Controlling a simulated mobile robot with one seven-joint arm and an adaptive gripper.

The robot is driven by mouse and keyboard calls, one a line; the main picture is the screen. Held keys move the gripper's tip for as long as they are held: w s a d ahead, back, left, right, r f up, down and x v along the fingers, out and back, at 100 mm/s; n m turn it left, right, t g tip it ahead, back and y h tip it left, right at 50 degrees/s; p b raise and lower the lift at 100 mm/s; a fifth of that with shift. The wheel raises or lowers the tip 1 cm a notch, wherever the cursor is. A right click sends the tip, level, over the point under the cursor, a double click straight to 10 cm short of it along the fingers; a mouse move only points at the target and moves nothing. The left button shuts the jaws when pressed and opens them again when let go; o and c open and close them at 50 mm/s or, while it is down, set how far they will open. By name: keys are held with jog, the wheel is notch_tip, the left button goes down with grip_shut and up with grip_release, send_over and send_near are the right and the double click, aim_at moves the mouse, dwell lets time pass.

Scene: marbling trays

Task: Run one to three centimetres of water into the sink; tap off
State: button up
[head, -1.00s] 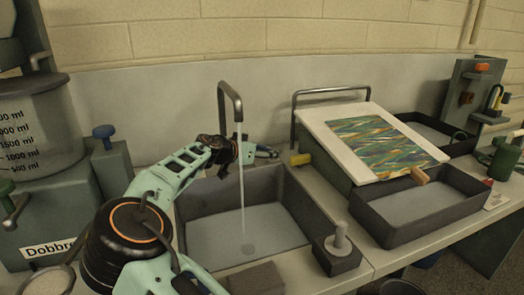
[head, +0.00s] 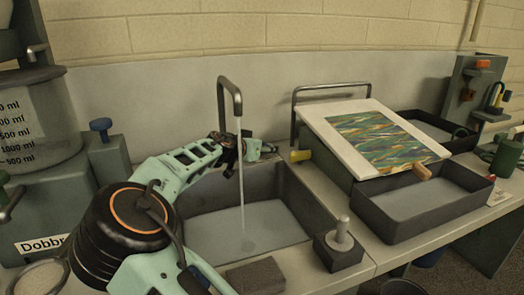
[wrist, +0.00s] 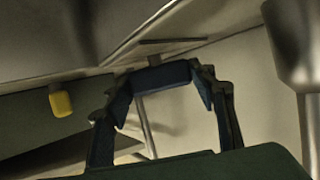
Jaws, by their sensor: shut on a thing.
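The sink (head: 297,195) is a dark grey basin with a shallow layer of water (head: 275,222) over its floor; the drain shows faintly through it. The tap (head: 232,88) is a bent grey pipe, and a thin stream (head: 241,185) runs from it into the sink. My gripper (head: 265,149) is behind the stream, over the sink's back edge. In the wrist view, my gripper's fingers (wrist: 165,100) close around a dark blue bar (wrist: 160,76), apparently the tap handle. A grey metal cylinder, seemingly part of the tap (wrist: 299,60), stands close at the right there.
A plunger-like grey piece on a dark block (head: 340,252) stands at the sink's front right corner. Right of the sink are a tilted board with a marbled sheet (head: 320,110) and a dark tray (head: 372,218). A graduated tank (head: 60,140) stands left.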

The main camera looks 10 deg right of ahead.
jog(key=n+y+b, duration=0.1)
jog(key=n+t+y, duration=0.1)
jog(key=shift+s+d+f+n+y+b, duration=0.1)
jog(key=shift+s+d+n+y+b, duration=0.1)
jog(key=shift+n+y+b, duration=0.15)
jog(key=shift+d+r+n+t+y+p, duration=0.15)
jog(key=shift+n+t+y, duration=0.1)
jog(key=shift+n+y, duration=0.45)
jog(key=shift+r+n+t+y+p, duration=0.2)
jog(key=shift+n+y, duration=0.25)
jog(key=shift+y, duration=0.4)
jog(key=n+y+p, duration=0.2)
jog(key=p, duration=0.1)
jog(key=shift+d+f+p, duration=0.1)
jog(key=shift+d+p, duration=0.1)
jog(key=shift+p, duration=0.15)
jog(key=shift+n+y+p, duration=0.4)
jog(key=shift+y, duration=0.1)
jog(key=shift+n+y+p, duration=0.4)
jog(key=shift+p, duration=0.65)
jog(key=shift+a+f+n+y+p, duration=0.15)
jog(key=shift+f+n+y+p, duration=0.25)
jog(key=shift+p, duration=0.35)
jog(key=o, duration=1.2)
jog(key=shift+r, duration=0.15)
jog(key=shift+c, duration=0.2)
jog(key=shift+r, duration=0.1)
